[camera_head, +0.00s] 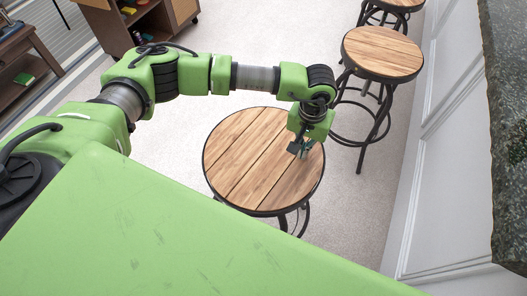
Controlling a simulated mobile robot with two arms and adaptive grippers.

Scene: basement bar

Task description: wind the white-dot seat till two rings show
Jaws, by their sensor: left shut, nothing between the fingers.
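A round stool with a wooden plank seat (245,165) and a dark metal rim stands in the middle of the view, close in front of me. My left gripper (300,150) points down over the right part of this seat, and I cannot tell whether it touches it. The gripper is shut with nothing in it. I make out no white dot on this seat; the gripper hides a small part of it. The stool's screw and any rings are hidden under the seat. My right gripper is not in view.
A second wooden stool (382,52) stands behind to the right, with another stool (400,4) beyond it. A white panelled bar front (440,130) and dark stone counter (508,110) line the right. A wooden shelf unit (150,25) stands at the back. Carpet is clear between.

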